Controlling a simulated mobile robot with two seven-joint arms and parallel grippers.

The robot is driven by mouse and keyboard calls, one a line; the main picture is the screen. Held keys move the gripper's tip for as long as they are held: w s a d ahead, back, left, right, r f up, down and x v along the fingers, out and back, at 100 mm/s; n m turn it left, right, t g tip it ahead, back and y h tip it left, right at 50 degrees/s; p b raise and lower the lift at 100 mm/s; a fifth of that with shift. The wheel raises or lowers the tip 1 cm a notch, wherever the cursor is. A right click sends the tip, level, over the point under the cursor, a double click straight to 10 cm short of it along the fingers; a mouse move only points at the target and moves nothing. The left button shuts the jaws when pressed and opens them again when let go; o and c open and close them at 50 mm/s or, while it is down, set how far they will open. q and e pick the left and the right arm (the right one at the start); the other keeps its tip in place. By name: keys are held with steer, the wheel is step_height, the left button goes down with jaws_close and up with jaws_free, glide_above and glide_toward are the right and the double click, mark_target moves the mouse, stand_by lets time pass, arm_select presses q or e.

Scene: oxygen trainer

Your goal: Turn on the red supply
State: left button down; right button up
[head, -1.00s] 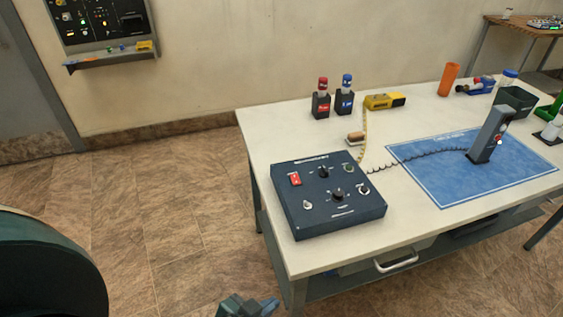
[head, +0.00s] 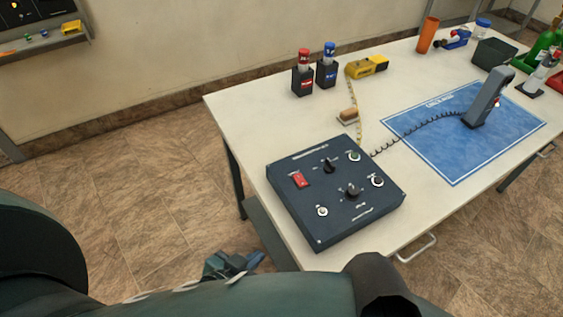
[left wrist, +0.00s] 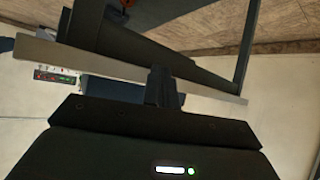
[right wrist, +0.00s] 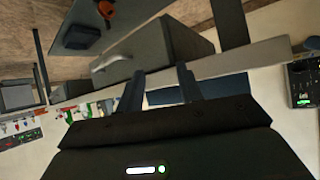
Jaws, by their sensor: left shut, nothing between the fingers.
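A dark blue control box (head: 308,222) lies near the table's front left corner. A red rocker switch (head: 300,180) is on its upper left, beside black knobs (head: 352,190) and small round fittings. Which way the rocker is pressed is too small to tell. A red-capped bottle in a black holder (head: 302,82) stands at the table's back left, next to a blue-capped one (head: 327,72). My left gripper (head: 240,262) is shut and empty, left of the table's front edge; it also shows in the left wrist view (left wrist: 161,75). My right gripper (right wrist: 158,78) is open and empty.
A yellow tape-like tool (head: 368,66) and a small wooden-handled item (head: 348,116) lie behind the box. A coiled cord runs to a grey upright device (head: 488,97) on a blue mat (head: 440,158). A drawer handle (head: 417,248) sticks out at the front.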

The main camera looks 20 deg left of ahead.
stand_by(0.3)
arm_select(q)
steer(key=w+a+r+m+h+b, duration=0.1)
steer(key=w+r+m+h+b, duration=0.1)
steer(key=w+r, duration=0.3)
steer(key=w+a+r+m+h+b, duration=0.2)
steer(key=w+r+m+h, duration=0.3)
steer(key=r, duration=0.5)
steer(key=shift+w+a+r+t, duration=0.2)
steer(key=shift+w+a+t, duration=0.05)
steer(key=shift+a+t, duration=0.05)
arm_select(e)
steer(key=shift+w+a+f+n+t+y, duration=0.15)
steer(key=shift+a+y, duration=0.1)
steer(key=shift+a, duration=0.15)
steer(key=shift+a+f+n+t+y, duration=0.1)
steer(key=shift+a+n+t+y, duration=0.05)
steer(key=shift+a+y, duration=0.15)
